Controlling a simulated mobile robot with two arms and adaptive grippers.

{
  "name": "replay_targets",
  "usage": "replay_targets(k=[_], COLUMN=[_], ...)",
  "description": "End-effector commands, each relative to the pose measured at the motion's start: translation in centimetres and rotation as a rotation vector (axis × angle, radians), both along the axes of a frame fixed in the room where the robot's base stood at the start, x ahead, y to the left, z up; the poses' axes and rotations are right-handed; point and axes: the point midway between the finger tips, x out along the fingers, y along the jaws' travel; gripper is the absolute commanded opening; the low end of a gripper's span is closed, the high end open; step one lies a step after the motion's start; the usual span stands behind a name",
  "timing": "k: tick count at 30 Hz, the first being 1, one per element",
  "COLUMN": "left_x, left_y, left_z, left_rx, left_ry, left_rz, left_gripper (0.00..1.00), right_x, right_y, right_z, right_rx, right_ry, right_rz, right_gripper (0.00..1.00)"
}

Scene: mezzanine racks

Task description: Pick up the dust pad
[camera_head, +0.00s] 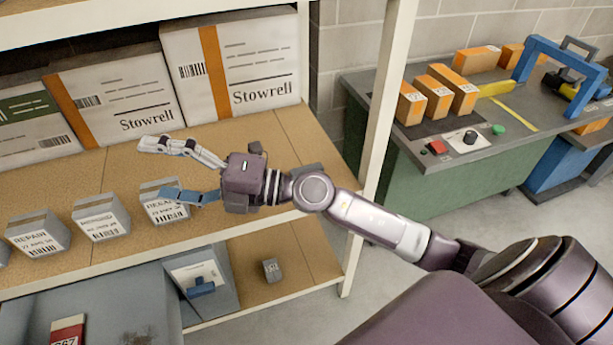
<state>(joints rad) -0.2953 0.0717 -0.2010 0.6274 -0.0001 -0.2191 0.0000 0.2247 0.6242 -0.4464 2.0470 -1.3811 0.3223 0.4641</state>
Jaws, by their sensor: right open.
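I cannot make out which thing is the dust pad; no label that I can read names it. A row of small grey-white boxes stands on the upper shelf board: a box marked REPAIR (38,234), a middle box (101,218) and a right box (168,212). My right gripper (156,168) is open above the board, fingers pointing left. Its lower finger passes in front of the right box and hides part of its label; I cannot tell whether they touch. Nothing shows between the fingers. My left gripper is out of view.
Large Stowrell cartons (232,65) fill the shelf's back. A white rack post (383,130) stands right of my gripper. A grey bin (130,300) and a small grey block (271,270) are below. A green-sided workbench (420,185) with orange boxes stands at right.

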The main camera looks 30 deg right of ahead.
Motion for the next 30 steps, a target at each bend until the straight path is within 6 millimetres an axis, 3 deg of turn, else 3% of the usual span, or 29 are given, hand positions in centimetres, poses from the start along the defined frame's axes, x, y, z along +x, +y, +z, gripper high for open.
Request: replay_targets(k=[2, 5, 8, 9, 11, 12, 15, 18, 22, 30], left_x=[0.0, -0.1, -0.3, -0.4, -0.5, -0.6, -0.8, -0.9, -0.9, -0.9], left_y=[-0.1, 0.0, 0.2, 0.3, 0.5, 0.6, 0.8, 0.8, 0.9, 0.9], left_z=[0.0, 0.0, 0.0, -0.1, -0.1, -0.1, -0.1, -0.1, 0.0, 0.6], left_rx=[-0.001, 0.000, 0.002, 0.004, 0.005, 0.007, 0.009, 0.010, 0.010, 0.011], left_ry=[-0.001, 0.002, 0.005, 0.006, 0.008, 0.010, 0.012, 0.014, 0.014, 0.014], left_rz=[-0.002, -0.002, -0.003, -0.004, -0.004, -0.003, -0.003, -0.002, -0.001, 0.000], left_gripper=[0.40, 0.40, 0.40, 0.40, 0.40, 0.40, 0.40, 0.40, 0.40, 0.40], right_x=[0.2, 0.8, 2.2, 2.8, 3.6, 4.0, 4.4, 4.3, 4.1, 5.0], right_y=[0.3, -1.9, -7.3, -10.2, -14.8, -17.9, -24.8, -29.7, -32.9, -33.6], right_z=[-3.6, -9.0, -13.9, -15.5, -17.1, -17.7, -18.1, -17.7, -17.4, -19.8], right_rx=[-0.241, -0.548, -0.855, -0.971, -1.129, -1.221, -1.402, -1.516, -1.582, -1.592], right_ry=[-0.020, 0.006, 0.082, 0.124, 0.194, 0.243, 0.361, 0.454, 0.521, 0.534], right_rz=[0.079, 0.141, 0.147, 0.134, 0.101, 0.072, -0.005, -0.075, -0.123, -0.129], right_gripper=[0.88, 0.88, 0.88, 0.88, 0.88, 0.88, 0.88, 0.88, 0.88, 0.88])
